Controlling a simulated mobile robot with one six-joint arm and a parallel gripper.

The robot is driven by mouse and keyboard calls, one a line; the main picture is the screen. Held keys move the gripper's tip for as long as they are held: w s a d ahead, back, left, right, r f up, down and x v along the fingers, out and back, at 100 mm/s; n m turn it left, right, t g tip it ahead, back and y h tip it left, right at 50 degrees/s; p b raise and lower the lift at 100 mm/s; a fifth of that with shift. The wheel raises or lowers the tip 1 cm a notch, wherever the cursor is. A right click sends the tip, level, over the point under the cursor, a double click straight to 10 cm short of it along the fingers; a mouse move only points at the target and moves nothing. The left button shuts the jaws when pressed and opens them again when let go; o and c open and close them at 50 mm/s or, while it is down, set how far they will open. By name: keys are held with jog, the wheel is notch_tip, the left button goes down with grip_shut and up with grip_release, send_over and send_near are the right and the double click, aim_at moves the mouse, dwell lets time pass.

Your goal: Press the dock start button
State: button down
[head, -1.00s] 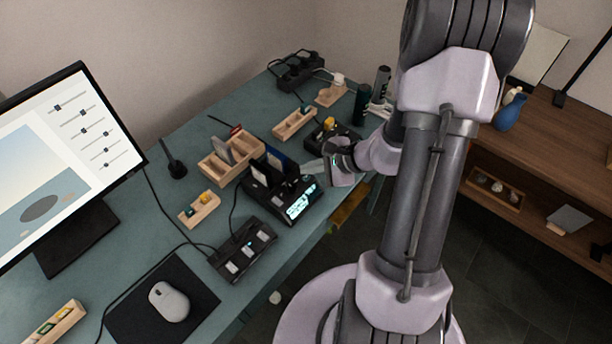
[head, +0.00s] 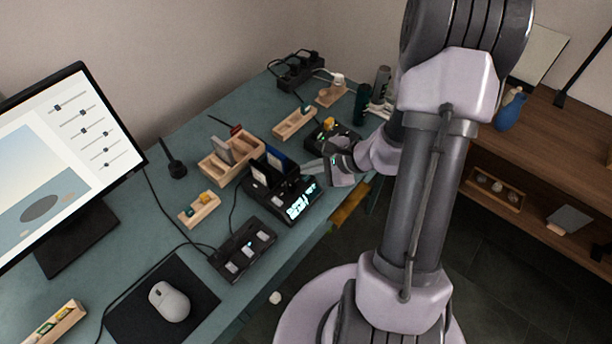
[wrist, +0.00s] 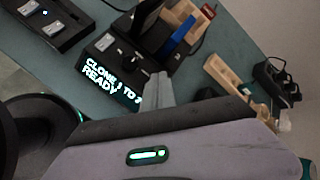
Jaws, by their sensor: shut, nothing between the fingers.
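The black dock (head: 285,208) stands near the table's right edge, with a lit text screen (head: 300,204) on its front. A pale square (wrist: 105,41) shows on the dock's top. I cannot tell for certain which part is the start button. My gripper (head: 314,170) is shut and empty, its tips at the dock's right end. In the wrist view my fingers (wrist: 158,88) overlap the dock's top; contact cannot be told.
Another black device (head: 328,134) sits close beyond my gripper.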

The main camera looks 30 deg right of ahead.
jog(key=shift+f, duration=0.15)
jog(key=shift+f+b, duration=0.3)
jog(key=shift+b, duration=0.35)
jog(key=shift+f+b, duration=0.3)
jog(key=shift+b, duration=0.15)
dwell(0.5)
jog(key=shift+r+p, duration=0.4)
jog(key=shift+r, duration=0.4)
notch_tip(320, 180, up, 5)
jog(key=p, duration=0.3)
jog(key=shift+p, duration=0.3)
